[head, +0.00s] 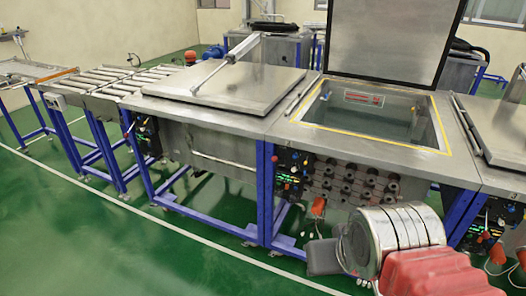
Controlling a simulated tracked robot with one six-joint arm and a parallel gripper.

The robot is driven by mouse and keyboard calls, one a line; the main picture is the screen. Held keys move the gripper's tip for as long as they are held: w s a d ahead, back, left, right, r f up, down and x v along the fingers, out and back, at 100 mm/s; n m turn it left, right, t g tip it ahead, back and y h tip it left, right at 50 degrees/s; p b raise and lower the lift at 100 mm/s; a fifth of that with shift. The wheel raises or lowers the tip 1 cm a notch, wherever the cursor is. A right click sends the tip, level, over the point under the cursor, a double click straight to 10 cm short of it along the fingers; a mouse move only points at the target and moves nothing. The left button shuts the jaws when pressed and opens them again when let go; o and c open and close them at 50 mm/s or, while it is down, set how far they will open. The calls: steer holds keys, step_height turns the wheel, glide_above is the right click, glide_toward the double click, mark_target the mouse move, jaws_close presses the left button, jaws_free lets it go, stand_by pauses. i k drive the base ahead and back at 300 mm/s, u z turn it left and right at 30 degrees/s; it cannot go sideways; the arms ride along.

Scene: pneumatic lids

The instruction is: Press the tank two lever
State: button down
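A row of steel tanks crosses the head view. The left tank (225,84) has its lid down. The middle tank (375,118) is open, with its lid (388,40) raised and a yellow edge around the opening. A further tank (497,128) at the right edge has its lid down. Dark control panels are on the fronts, at the left (145,136), middle (290,172) and right (488,228). Their levers are too small to make out, and no tank number is readable. My arm fills the lower right; its dark end (325,257) is below the middle panel, apart from it in the picture. Its fingers cannot be made out.
A roller conveyor (105,80) joins the left tank. Blue legs (265,195) stand under the tanks. Orange-red fittings (318,206) hang below the panels. Green floor (120,245) with a white line is clear in front at left.

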mark_target(275, 159)
steer(key=u, duration=0.7)
steer(key=i, duration=1.35)
steer(key=u, duration=0.1)
